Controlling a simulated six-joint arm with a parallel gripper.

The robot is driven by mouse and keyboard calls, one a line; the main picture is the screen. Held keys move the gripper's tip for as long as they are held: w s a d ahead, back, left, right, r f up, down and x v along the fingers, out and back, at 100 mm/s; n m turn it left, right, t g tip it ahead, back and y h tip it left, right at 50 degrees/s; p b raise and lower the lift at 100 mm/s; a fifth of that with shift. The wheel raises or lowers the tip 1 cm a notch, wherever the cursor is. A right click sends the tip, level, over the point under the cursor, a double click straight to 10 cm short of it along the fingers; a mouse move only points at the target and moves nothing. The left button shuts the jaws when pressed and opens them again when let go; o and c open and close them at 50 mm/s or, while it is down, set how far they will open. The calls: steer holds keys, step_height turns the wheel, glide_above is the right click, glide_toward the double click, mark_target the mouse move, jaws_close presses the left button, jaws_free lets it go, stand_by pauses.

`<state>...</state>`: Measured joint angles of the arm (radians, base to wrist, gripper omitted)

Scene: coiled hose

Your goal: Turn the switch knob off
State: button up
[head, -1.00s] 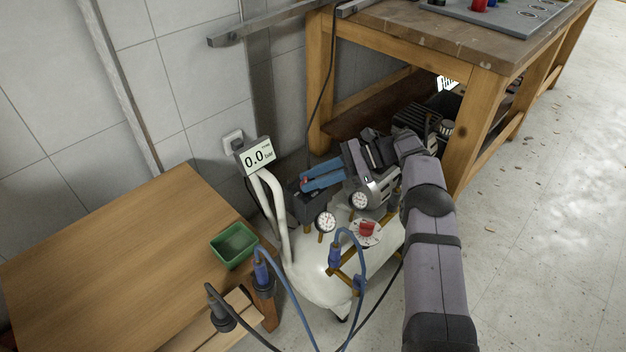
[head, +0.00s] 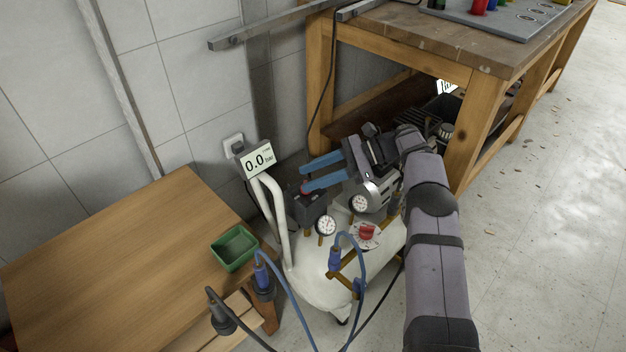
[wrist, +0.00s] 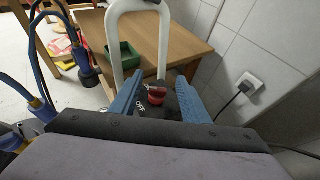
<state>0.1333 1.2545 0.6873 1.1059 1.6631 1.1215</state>
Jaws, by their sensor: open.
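The switch knob (wrist: 156,95) is small and red. It sits on top of a dark switch box (head: 307,208) on the white compressor (head: 318,282). An "OFF" mark shows beside the knob in the wrist view. My gripper (head: 303,178) has two blue fingers. They are open, one on each side of the knob in the wrist view (wrist: 166,100), with gaps between fingers and knob. In the head view the knob is mostly hidden by the fingers.
A second red knob (head: 367,232) on a round dial and pressure gauges (head: 326,225) are close by. A white tube handle (head: 272,205) rises beside the switch box. A wooden table (head: 120,255) with a green bin (head: 234,248) stands left. A workbench (head: 440,40) is behind.

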step_height(320, 180, up, 8)
steer(key=p, duration=0.1)
steer(key=shift+f, duration=0.2)
steer(key=shift+p, duration=0.35)
steer(key=a+f+h+p, duration=0.1)
steer(key=h+p, duration=0.1)
steer(key=s+a+f+h+p, duration=0.1)
steer(key=h+p, duration=0.2)
steer(key=s+a+f+h+p, duration=0.1)
steer(key=h+p, duration=0.2)
steer(key=shift+s+m, duration=0.15)
steer(key=shift+m, duration=0.15)
steer(key=h+p, duration=0.2)
steer(key=w+d+r+t+h+p, duration=0.1)
steer(key=h+p, duration=0.1)
steer(key=shift+w+d+r+t+h, duration=0.1)
steer(key=shift+w+r+t+h, duration=0.15)
steer(key=shift+w+t+h, duration=0.35)
steer(key=shift+s+f, duration=0.1)
steer(key=shift+f, duration=3.6)
